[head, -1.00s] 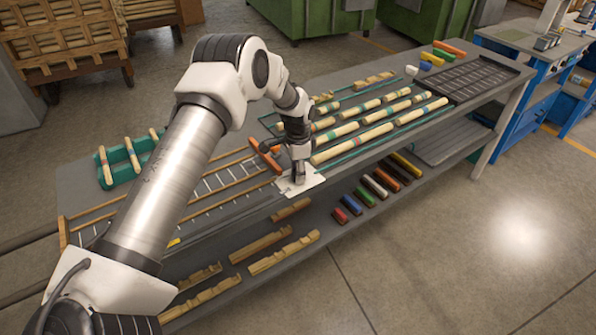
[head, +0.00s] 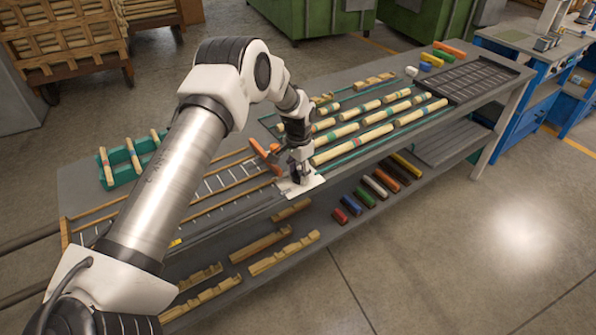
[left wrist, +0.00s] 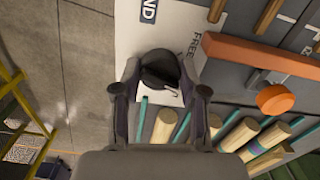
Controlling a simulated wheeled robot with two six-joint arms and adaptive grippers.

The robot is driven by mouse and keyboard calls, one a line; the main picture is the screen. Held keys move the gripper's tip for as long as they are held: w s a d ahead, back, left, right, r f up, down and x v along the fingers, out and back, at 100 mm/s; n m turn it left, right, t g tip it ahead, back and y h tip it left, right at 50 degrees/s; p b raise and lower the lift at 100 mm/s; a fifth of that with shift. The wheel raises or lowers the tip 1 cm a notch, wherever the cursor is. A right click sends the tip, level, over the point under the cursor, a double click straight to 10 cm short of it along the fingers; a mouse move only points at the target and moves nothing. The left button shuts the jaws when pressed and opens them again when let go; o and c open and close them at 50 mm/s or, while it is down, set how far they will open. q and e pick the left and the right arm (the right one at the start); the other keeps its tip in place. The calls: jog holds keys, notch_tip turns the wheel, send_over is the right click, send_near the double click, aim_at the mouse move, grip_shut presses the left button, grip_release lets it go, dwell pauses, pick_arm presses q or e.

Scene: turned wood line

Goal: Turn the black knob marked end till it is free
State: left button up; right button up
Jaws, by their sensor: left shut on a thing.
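The black knob (left wrist: 160,69) sits on a white plate (left wrist: 128,37) in the left wrist view. The plate carries printed letters, partly cut off, reading "ND" and "FREE", and a curved arrow. My left gripper (left wrist: 158,82) has a finger on each side of the knob and is shut on it. In the head view my left gripper (head: 299,178) points down at the white plate (head: 301,187) on the bench's front edge, and it hides most of the knob. My right gripper is in neither view.
An orange bar (head: 264,156) lies across the wooden rails just left of the gripper; an orange round knob (left wrist: 275,99) is beside it. Turned wooden rods (head: 353,144) lie to the right. Coloured blocks (head: 374,186) rest on the lower shelf.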

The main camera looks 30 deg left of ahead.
aim_at(298, 172)
pick_arm(q)
jog(key=n+p, duration=0.1)
jog(key=n, duration=0.5)
jog(key=shift+s+f, duration=0.15)
jog(key=n+p, duration=0.1)
jog(key=n, duration=0.5)
jog(key=shift+n, duration=0.3)
jog(key=o, duration=0.9)
jog(key=shift+c, duration=0.2)
jog(key=shift+o, duration=1.4)
jog(key=shift+f, duration=0.1)
jog(key=shift+w, duration=0.2)
notch_tip(298, 172, up, 12)
